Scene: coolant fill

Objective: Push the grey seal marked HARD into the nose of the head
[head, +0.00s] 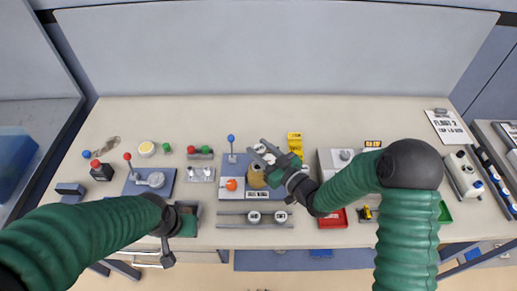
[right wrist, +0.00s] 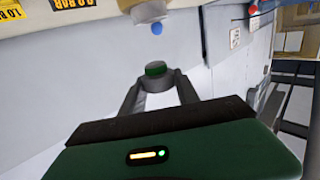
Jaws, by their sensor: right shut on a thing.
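My right gripper (head: 262,153) is over the middle of the bench, above a blue base plate. In the right wrist view its fingers (right wrist: 158,95) are shut on a small pale grey round piece (right wrist: 158,84) with a dark green end. No marking on it can be read, so I cannot tell if it is the HARD seal. A pale cylindrical part (right wrist: 150,12) shows beyond the held piece, apart from it. A brass-coloured cylinder (head: 257,177) stands on the blue plate, partly hidden by my right gripper. My left gripper (head: 166,252) is low at the front left; its jaw opening is unclear.
A blue-knobbed lever (head: 231,140) stands close left of my right gripper. An orange ball (head: 231,184) is on the same plate. Yellow blocks (head: 295,142) stand to the right. The back strip of the bench is clear.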

